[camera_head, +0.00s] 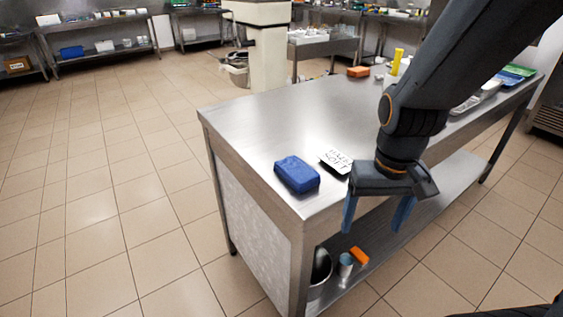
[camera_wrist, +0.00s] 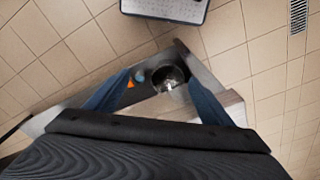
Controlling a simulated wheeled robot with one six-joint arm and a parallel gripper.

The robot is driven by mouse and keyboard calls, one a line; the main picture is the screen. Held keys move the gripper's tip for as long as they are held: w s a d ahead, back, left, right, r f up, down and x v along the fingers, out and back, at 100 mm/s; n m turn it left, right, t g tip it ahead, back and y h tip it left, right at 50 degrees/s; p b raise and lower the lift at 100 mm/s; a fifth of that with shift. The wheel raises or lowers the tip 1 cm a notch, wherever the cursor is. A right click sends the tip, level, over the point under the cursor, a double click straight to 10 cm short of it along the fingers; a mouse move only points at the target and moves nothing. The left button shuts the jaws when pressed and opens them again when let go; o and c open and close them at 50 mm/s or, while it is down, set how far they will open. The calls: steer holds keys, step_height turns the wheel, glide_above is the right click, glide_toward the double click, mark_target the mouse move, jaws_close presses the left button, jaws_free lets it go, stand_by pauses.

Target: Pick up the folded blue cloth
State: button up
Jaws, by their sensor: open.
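The folded blue cloth (camera_head: 297,175) lies on the near left corner of the steel table (camera_head: 262,110) in the head view. My gripper (camera_head: 378,215) is open and empty, its blue fingers pointing down. In that view it appears to the right of the cloth, in front of the table's near edge. The wrist view also shows my gripper (camera_wrist: 155,95) with its fingers spread and nothing between them. The cloth cannot be made out in the wrist view.
A small sign with black lettering (camera_head: 337,161) lies right of the cloth. A yellow bottle (camera_head: 397,62) and an orange block (camera_head: 358,72) stand farther back. A metal pot (camera_head: 320,268), a can (camera_head: 345,264) and an orange item (camera_head: 359,256) sit on the lower shelf. Left floor is clear.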

step_height(320, 180, up, 5)
steer(key=t+p, duration=0.1)
steer(key=p, duration=0.3)
steer(key=n+t+y+p, duration=0.1)
steer(key=n+y+p, duration=0.15)
steer(key=n, duration=0.45)
glide_toward(297, 167)
steer(key=shift+s+a+f+h+p, duration=0.25)
steer(key=shift+f+h+p, duration=0.15)
steer(key=shift+f+h, duration=0.1)
steer(key=shift+w+a+f, duration=0.15)
steer(key=shift+w+a, duration=0.05)
steer(key=shift+a, duration=0.05)
steer(key=shift+p+x, duration=0.95)
steer(key=shift+x, duration=2.75)
steer(key=shift+w, duration=0.15)
steer(key=c, duration=1.1)
